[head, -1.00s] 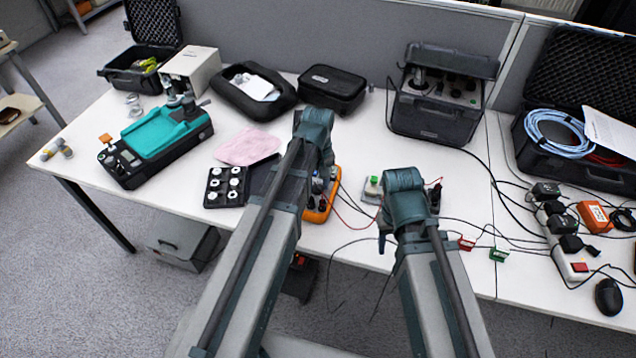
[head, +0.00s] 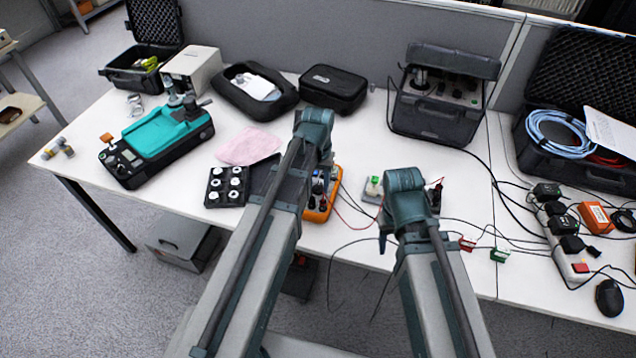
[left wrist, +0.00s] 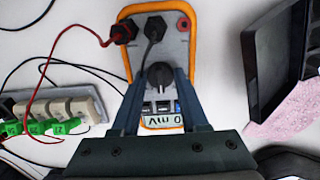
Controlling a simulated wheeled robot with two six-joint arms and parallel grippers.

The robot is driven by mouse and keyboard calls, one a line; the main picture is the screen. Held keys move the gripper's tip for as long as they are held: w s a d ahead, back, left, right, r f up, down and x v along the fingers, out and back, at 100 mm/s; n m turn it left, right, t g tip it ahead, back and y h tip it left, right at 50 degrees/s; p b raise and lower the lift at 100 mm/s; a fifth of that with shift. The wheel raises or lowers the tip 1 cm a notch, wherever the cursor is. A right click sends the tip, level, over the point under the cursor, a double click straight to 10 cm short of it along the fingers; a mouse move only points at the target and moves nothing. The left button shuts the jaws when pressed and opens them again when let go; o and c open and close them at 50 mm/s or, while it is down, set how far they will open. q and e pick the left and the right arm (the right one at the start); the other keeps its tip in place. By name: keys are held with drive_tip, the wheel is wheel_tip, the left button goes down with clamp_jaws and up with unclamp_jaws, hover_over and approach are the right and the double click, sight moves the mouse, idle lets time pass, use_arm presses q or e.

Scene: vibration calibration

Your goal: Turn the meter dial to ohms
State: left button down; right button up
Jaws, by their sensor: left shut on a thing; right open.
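The orange-edged meter (head: 323,205) lies on the table, partly hidden behind my left arm in the head view. The left wrist view shows its orange rim (left wrist: 129,52), its display reading what looks like "0 mV", and a dark round dial (left wrist: 160,75). My left gripper (left wrist: 159,82) is shut on the dial, one finger on each side. A red and a black plug sit in the meter's sockets. My right gripper (head: 385,240) is open and empty in front of the block with the green connector, right of the meter; its fingers are mostly hidden.
A small block with green connectors (left wrist: 45,126) stands beside the meter, with loose leads around it. A black tray (head: 227,186) with white pieces and a pink cloth (head: 249,147) lie left of the meter. A power strip (head: 566,262) is at the right.

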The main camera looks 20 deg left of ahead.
sight(318, 186)
idle(0.4)
use_arm(q)
drive_tip(key=shift+c, duration=2.2)
unclamp_jaws()
drive_tip(key=shift+r, duration=0.1)
use_arm(e)
drive_tip(key=shift+r, duration=0.1)
use_arm(q)
wheel_tip(318, 186, up, 14)
drive_tip(key=p, duration=1.3)
drive_tip(key=shift+f+p, duration=0.2)
drive_tip(key=shift+p, duration=0.2)
use_arm(e)
wheel_tip(318, 186, up, 14)
drive_tip(key=shift+f, duration=0.25)
